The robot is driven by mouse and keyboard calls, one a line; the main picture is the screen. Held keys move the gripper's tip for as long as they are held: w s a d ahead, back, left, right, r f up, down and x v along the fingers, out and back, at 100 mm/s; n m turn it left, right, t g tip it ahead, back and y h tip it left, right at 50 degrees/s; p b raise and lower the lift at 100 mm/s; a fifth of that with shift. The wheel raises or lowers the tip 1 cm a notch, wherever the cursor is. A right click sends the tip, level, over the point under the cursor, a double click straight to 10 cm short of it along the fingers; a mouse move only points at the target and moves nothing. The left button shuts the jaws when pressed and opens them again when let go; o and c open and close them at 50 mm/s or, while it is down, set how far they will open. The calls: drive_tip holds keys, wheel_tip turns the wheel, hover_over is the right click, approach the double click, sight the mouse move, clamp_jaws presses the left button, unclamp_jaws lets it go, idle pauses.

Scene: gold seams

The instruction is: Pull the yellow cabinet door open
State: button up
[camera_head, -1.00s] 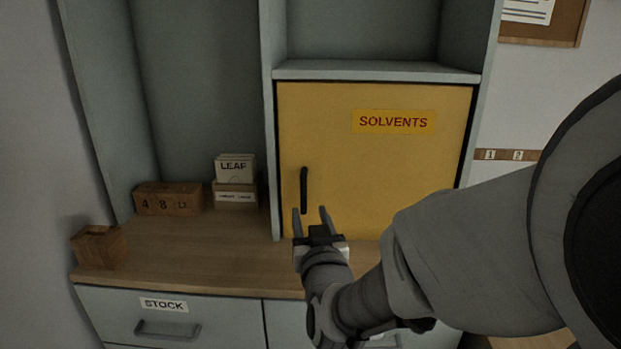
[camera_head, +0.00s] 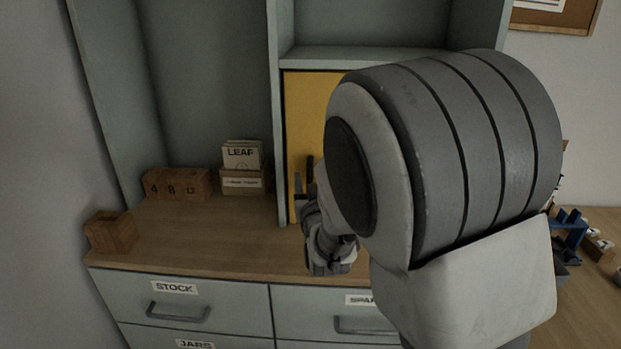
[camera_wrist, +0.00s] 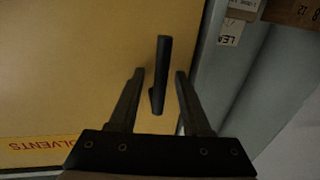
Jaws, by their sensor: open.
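The yellow cabinet door (camera_head: 304,120) looks shut in the head view, with most of it hidden behind my arm. It fills much of the wrist view (camera_wrist: 70,70), where part of its red-lettered SOLVENTS label (camera_wrist: 38,146) shows. Its dark bar handle (camera_wrist: 160,72) lies between my gripper's two fingers in the wrist view, with a gap on each side. My gripper (camera_wrist: 157,80) is open and holds nothing. In the head view the gripper (camera_head: 303,187) is at the door's left side by the handle, partly hidden by my arm.
A wooden counter (camera_head: 215,240) runs below, over grey drawers with handles (camera_head: 178,313). A wooden box (camera_head: 110,232), number blocks (camera_head: 177,183) and a LEAF card box (camera_head: 242,180) stand left of the door. A grey upright panel (camera_wrist: 215,60) borders the door.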

clamp_jaws()
idle(1.4)
